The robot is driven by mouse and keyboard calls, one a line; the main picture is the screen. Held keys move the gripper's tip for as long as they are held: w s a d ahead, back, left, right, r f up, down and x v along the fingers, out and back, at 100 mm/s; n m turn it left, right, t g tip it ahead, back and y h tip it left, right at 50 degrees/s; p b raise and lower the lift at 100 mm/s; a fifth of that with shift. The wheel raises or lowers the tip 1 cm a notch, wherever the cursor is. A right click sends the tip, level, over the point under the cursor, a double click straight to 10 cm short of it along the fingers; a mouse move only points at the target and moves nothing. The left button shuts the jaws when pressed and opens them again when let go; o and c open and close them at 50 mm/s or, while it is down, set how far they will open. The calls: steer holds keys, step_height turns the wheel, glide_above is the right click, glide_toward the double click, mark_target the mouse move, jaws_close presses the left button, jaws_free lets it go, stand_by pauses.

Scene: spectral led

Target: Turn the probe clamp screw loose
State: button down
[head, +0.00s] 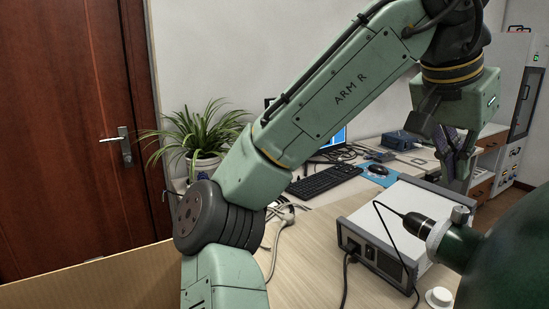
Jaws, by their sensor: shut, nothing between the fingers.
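A black probe (417,224) with a thin cable sits in a pale collar (437,237) on the side of a large dark green rounded body (515,255) at the lower right. A small grey knob, which looks like the probe clamp screw (460,214), stands up at the top of the collar. My gripper (459,186) points down just above the knob. Its fingers are shut with nothing between them. I cannot tell from this view whether the fingertips touch the knob.
A light grey instrument box (385,222) stands on the wooden table behind the probe, with cables at its front. A small white round part (439,297) lies below the collar. A keyboard (327,180), a mouse (378,169) and a potted plant (203,165) are farther back.

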steer(key=shift+f+b, duration=2.85)
steer(key=shift+f, duration=0.6)
steer(key=shift+d+p, duration=0.35)
steer(key=shift+p, duration=0.1)
steer(key=shift+s+d+p, duration=0.3)
steer(key=shift+s+p, duration=0.25)
steer(key=shift+p, duration=1.15)
steer(key=shift+s+a, duration=0.15)
steer(key=shift+a, duration=0.05)
step_height(320, 180, up, 6)
steer(key=p, duration=0.6)
steer(key=shift+a+p, duration=0.15)
steer(key=shift+p, duration=0.2)
